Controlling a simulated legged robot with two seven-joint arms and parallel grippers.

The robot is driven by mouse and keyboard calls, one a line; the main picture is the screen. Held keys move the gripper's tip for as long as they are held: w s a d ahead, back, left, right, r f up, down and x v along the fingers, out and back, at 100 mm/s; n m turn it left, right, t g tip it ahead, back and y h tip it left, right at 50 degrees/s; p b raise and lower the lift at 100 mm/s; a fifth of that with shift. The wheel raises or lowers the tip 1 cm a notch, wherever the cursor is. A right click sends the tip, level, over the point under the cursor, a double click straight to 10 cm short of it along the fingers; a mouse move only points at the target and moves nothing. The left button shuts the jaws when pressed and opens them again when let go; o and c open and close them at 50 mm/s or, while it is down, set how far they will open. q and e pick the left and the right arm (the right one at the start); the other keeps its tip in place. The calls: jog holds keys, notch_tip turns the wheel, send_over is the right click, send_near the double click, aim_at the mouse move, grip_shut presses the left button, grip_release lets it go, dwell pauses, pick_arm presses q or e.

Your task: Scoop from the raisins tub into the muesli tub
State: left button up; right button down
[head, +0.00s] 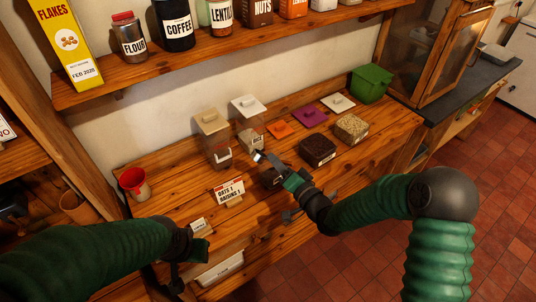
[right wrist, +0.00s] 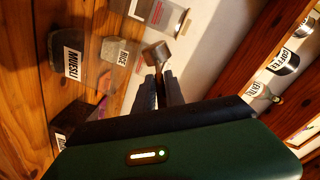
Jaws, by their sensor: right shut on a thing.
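My right gripper (head: 268,162) is shut on a small metal scoop. In the right wrist view the scoop (right wrist: 157,54) stands out beyond the fingers (right wrist: 163,90); what it holds cannot be seen. The muesli tub shows by its label (right wrist: 73,62) in the right wrist view. In the head view it seems to be the dark tub (head: 270,178) partly hidden under my right gripper. An open tub of dark bits (head: 318,147), probably the raisins tub, stands right of the gripper; its label is too small to read. My left gripper (head: 186,262) is low at the front; its jaws are unclear.
A pale-filled tub (head: 351,128) stands right of the dark one. Orange (head: 284,128), purple (head: 310,114) and white (head: 338,102) lids lie behind. Two clear lidded containers (head: 212,137) stand near the wall. A sign (head: 229,190) reads "OATS 1 RAISINS 1".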

jog(key=shift+a, duration=0.25)
notch_tip(320, 180, up, 6)
jog(key=s+a+n, duration=0.2)
jog(key=n, duration=0.3)
jog(key=shift+a+f+t, duration=0.25)
jog(key=shift+a+t, duration=0.05)
jog(key=shift+s+a+r+n+b, duration=0.4)
jog(key=shift+s+a+r+n, duration=0.35)
jog(key=shift+s+a+n, duration=0.2)
jog(key=shift+s+a+r+n+b, duration=0.35)
jog(key=shift+s+a+r+n, duration=0.45)
jog(key=shift+a, duration=0.25)
